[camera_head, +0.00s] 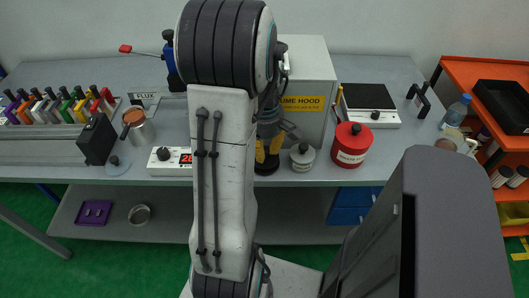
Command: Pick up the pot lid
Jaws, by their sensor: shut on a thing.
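My gripper (267,158), with yellow fingers, is low over the bench at the middle, partly behind my arm. It is shut on a dark thing (266,169) at its fingertips; this is mostly hidden, and I cannot tell if it is the pot lid. A small grey jar with a knobbed top (302,158) stands just right of the gripper. A flat grey disc with a small knob (119,166) lies on the bench at left, in front of a metal pot (141,133).
A red waste can (351,145) stands right of the grey jar. A fume hood (308,85) is behind the gripper. A white control box (170,161) and a black box (97,139) stand at left. An orange shelf (470,72) is at far right.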

